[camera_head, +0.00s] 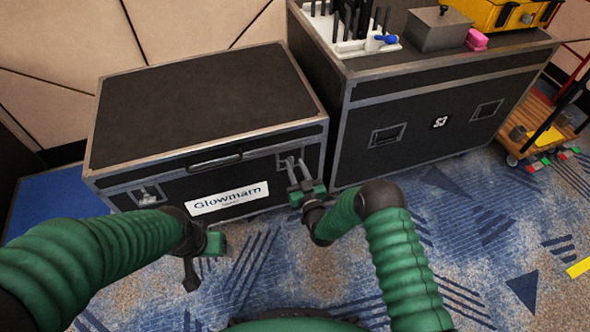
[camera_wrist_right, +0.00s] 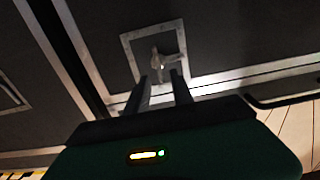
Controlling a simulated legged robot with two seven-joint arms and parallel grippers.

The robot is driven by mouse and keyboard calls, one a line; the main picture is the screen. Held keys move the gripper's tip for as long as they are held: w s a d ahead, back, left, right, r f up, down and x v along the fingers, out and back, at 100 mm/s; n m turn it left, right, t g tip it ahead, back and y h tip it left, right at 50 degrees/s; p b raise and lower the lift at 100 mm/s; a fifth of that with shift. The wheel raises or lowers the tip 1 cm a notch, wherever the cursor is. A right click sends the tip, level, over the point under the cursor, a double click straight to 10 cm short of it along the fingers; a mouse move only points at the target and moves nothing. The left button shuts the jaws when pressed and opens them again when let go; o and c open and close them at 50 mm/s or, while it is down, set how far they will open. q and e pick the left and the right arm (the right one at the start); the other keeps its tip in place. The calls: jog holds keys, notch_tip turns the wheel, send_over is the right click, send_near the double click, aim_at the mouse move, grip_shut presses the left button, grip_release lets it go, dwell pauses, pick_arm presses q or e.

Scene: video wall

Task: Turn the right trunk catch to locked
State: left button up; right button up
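The black trunk (camera_head: 200,105) with metal edging and a white "Glowmarn" label stands in front of me, lid closed. Its right catch (camera_head: 283,158) is on the upper right of the front face, partly behind my right gripper (camera_head: 297,166). In the right wrist view the catch (camera_wrist_right: 160,63) is a small metal turn-piece in a square plate. The right gripper's two fingers (camera_wrist_right: 160,90) are apart, with the turn-piece just beyond and between their tips; contact cannot be told. The left catch (camera_head: 147,194) is at the front left. My left gripper (camera_head: 191,274) hangs away from the trunk, its fingers unclear.
A taller black case (camera_head: 420,120) marked "S3" stands close on the right, with a white tool rack (camera_head: 345,40), a grey box (camera_head: 437,30) and a yellow case (camera_head: 495,12) on top. A wooden cart (camera_head: 540,125) is at far right. Carpet in front is clear.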

jog(key=shift+w+a, duration=0.35)
jog(key=shift+w, duration=0.25)
jog(key=shift+d, duration=0.1)
jog(key=shift+c, duration=0.6)
grip_shut()
